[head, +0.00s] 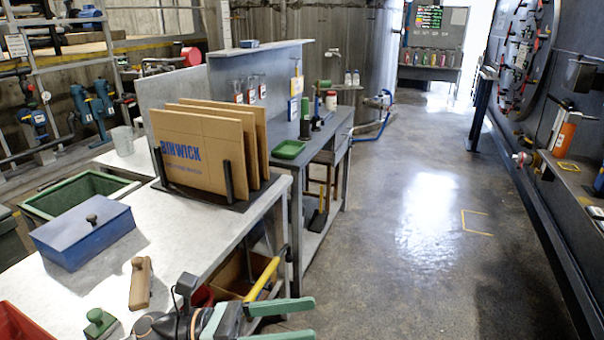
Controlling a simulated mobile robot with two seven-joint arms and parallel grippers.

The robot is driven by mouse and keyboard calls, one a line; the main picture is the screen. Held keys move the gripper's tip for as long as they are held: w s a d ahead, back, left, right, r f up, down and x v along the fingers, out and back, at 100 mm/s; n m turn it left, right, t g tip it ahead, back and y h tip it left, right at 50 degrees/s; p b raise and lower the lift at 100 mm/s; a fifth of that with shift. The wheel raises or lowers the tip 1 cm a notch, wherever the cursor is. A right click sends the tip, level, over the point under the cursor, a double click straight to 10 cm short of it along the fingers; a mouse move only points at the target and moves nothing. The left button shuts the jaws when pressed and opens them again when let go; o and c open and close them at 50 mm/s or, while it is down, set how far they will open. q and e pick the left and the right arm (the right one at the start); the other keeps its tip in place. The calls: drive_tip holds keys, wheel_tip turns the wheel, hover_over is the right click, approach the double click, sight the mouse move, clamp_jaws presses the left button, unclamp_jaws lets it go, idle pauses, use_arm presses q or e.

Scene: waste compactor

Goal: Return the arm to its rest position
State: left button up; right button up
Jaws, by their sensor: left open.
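My left gripper (284,320) is at the bottom of the head view, just off the front right edge of the white-topped table (190,222). Its two green fingers point right and stand apart with nothing between them. My left arm comes in from the bottom, and most of it is out of frame. My right gripper is not in view.
On the table are a blue lidded box (84,232), a wooden-handled block (140,284), a green knobbed block (101,323) and a rack of cardboard sheets (205,150). A yellow handle (262,279) rises beside the gripper. The floor (410,240) on the right is clear.

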use_arm(q)
drive_tip(key=w+a+f+n+t+y+p, duration=0.15)
drive_tip(key=a+f+n+t+y, duration=0.3)
drive_tip(key=n, duration=0.75)
drive_tip(key=w+a+f+n+t+y, duration=0.2)
drive_tip(key=a+f+n+t+y, duration=0.25)
drive_tip(key=n, duration=0.65)
drive_tip(key=w+a+f+n+t+y+p, duration=0.1)
drive_tip(key=a+f+n+t+y, duration=0.15)
drive_tip(key=f+n+t, duration=0.65)
drive_tip(key=s+a+f+n+g+y, duration=0.2)
drive_tip(key=s+f+n+g+y, duration=0.1)
drive_tip(key=s+f+n, duration=0.3)
drive_tip(key=s+a+f+n+g+y+p, duration=0.1)
drive_tip(key=s+a+f+n+g+y, duration=0.1)
drive_tip(key=s+f+n+g, duration=0.4)
drive_tip(key=s+f+n+y, duration=0.1)
drive_tip(key=s+n, duration=0.2)
drive_tip(key=shift+f+n+g, duration=0.15)
drive_tip(key=shift+n+g, duration=0.15)
drive_tip(key=shift+n, duration=0.1)
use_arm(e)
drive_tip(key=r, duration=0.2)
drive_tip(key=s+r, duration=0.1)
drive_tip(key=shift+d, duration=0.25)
use_arm(q)
drive_tip(key=shift+a, duration=0.1)
